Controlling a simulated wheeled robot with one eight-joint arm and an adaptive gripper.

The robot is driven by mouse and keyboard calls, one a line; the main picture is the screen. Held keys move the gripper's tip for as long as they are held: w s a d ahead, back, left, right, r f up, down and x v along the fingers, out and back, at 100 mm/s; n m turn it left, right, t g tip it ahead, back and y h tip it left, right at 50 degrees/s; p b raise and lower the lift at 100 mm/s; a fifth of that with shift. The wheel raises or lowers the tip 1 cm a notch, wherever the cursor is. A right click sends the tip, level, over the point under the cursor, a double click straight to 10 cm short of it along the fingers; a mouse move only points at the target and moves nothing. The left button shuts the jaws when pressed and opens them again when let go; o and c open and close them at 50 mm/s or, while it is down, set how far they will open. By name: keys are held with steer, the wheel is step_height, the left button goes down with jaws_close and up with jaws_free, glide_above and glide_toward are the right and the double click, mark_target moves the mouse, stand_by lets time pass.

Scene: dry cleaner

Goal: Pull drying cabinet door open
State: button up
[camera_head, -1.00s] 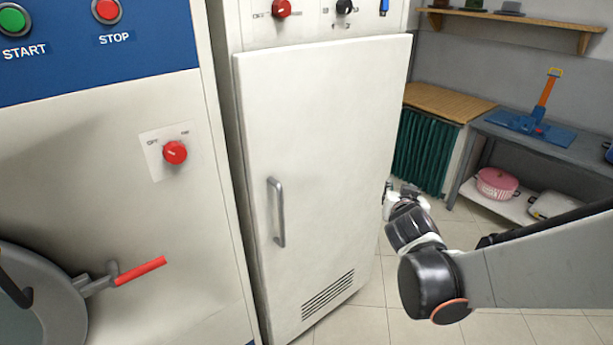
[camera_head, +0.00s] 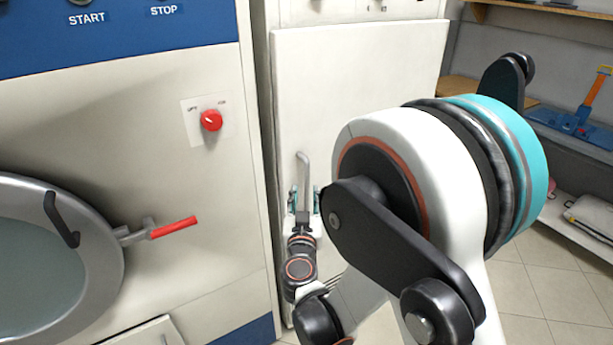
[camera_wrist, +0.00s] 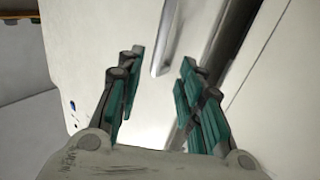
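The drying cabinet door (camera_head: 350,90) is a tall white panel in the middle of the head view, and it looks shut. Its grey vertical bar handle (camera_head: 304,170) is on the door's left side. My gripper (camera_head: 305,192) is at the handle's lower part, with one teal-padded finger on each side of it. In the wrist view, my gripper (camera_wrist: 158,72) is open, and the handle (camera_wrist: 167,38) shows between and beyond the fingertips. I cannot tell whether the fingers touch it. My arm hides the door's lower right.
A washing machine with a round door (camera_head: 100,250) and red lever (camera_head: 174,227) stands close on the left, with a narrow dark gap before the cabinet. A grey shelf unit (camera_head: 570,145) stands at right. Tiled floor (camera_head: 545,285) is clear in front of it.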

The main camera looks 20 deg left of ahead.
mark_target(307, 177)
steer(key=b+x, duration=0.2)
steer(key=x, duration=0.8)
steer(key=shift+w, duration=0.35)
steer(key=shift+c, duration=0.3)
jaws_close()
